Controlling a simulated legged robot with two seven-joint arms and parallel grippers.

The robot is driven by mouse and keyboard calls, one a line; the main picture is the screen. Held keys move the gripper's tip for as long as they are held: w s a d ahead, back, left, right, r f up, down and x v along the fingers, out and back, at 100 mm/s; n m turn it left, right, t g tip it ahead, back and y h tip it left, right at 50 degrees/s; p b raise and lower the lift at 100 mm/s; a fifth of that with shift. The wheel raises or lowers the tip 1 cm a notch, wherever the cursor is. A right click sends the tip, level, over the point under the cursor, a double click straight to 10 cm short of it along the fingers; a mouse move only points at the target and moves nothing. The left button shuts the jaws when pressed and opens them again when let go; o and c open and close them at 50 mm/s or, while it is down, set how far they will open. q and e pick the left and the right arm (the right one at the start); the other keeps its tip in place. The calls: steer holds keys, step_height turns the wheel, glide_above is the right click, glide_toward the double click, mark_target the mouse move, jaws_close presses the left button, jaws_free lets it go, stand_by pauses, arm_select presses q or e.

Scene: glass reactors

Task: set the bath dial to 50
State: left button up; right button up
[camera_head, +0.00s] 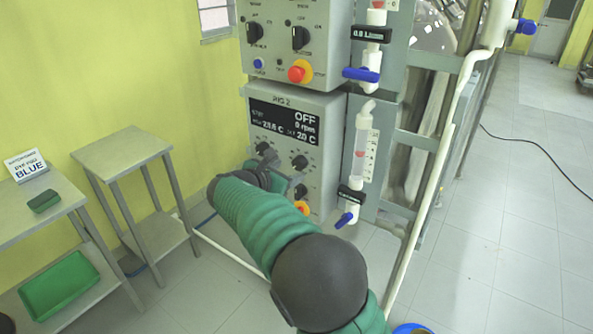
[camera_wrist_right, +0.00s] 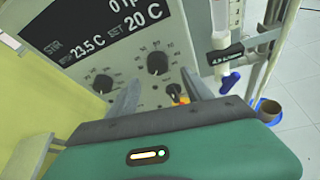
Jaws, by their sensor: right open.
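The Rig 2 control panel (camera_head: 325,170) has a dark display (camera_head: 285,121) reading OFF, 0 rpm, about 23.5 C and SET 20 C. Below it are black dials, one at upper left (camera_head: 264,148) and one at right (camera_head: 299,162); their labels are too small to read, so I cannot tell by name which is the bath dial. In the right wrist view, the right-hand dial (camera_wrist_right: 157,63) has a numbered scale. My right gripper (camera_wrist_right: 161,75) is open and empty, its fingertips spread either side of and just below that dial. Contact cannot be told. My left gripper is out of view.
An orange-red button (camera_head: 302,208) sits low on the panel. A glass tube with a blue-handled valve (camera_head: 346,219) hangs right of it. Another control box (camera_head: 297,42) is above. Two metal tables (camera_head: 125,152) stand left; the floor at right is open.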

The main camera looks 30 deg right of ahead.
mark_target(298, 166)
steer(key=shift+w+d+f, duration=0.3)
steer(key=shift+w+d, duration=0.25)
steer(key=shift+w, duration=0.05)
steer(key=shift+w+d+f, duration=0.3)
steer(key=shift+w+d, duration=0.2)
steer(key=shift+w, duration=0.05)
steer(key=d, duration=0.2)
steer(key=f, duration=0.1)
steer(key=shift+w+d, duration=0.3)
steer(key=shift+d, duration=0.25)
steer(key=shift+a+r, duration=0.15)
steer(key=shift+a, duration=0.45)
steer(key=c, duration=0.8)
steer(key=shift+d, duration=0.1)
jaws_close()
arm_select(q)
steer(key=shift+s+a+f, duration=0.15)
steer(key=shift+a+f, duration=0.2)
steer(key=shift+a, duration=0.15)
arm_select(e)
steer(key=shift+s, duration=0.1)
